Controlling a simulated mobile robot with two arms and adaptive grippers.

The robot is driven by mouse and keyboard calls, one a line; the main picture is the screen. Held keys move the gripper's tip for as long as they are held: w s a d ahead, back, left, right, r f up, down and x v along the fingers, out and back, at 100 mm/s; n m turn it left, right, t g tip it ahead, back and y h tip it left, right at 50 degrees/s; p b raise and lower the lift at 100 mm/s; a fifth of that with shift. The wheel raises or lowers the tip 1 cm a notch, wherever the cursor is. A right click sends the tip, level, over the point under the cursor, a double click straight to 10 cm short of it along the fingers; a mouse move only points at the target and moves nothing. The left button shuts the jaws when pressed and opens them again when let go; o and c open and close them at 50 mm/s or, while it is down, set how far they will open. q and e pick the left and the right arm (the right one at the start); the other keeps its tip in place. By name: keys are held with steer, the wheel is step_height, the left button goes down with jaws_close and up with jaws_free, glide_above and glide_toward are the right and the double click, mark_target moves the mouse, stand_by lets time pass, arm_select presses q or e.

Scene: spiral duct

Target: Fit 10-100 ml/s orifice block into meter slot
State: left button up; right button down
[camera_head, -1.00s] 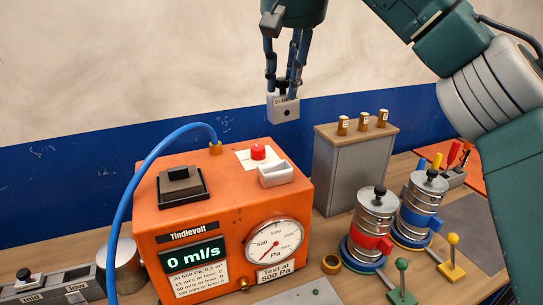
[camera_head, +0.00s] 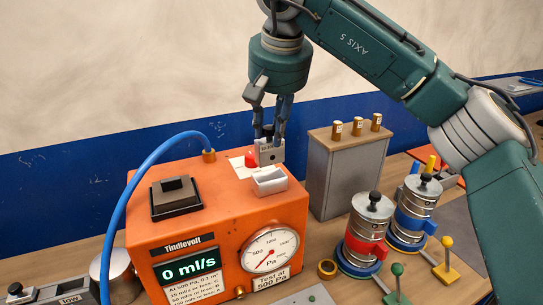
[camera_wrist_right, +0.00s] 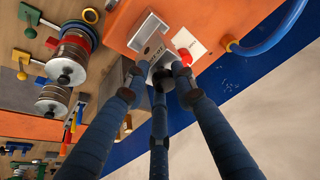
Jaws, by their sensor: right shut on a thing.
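My right gripper (camera_head: 269,132) is shut on a small grey block (camera_head: 270,153) with dark printing on its upper face and a dark hole in its side. The printing is too small to read surely. The orange meter (camera_head: 221,211) stands on the bench, its display at 0 ml/s. The pale open-topped slot (camera_head: 270,184) is on its top right. In the head view the held block is just above and behind the slot. The right wrist view shows the block (camera_wrist_right: 154,54) beside the slot (camera_wrist_right: 146,31), apparently apart from it. My left gripper is not in view.
A red button (camera_head: 251,161) on a white label is close beside the block. A dark square fitting (camera_head: 178,198) and a blue hose (camera_head: 125,198) are on the meter's left. A grey box with brass plugs (camera_head: 343,176) and metal canisters (camera_head: 369,225) stand right.

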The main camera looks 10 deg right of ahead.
mark_target(272, 154)
step_height(272, 154, down, 2)
steer(key=shift+s, duration=0.1)
step_height(272, 154, down, 4)
steer(key=shift+p, duration=0.65)
steer(key=shift+f, duration=0.3)
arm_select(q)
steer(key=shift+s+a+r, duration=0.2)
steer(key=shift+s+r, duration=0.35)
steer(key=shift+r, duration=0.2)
arm_select(e)
steer(key=shift+f, duration=0.1)
steer(key=c, duration=1.4)
jaws_free()
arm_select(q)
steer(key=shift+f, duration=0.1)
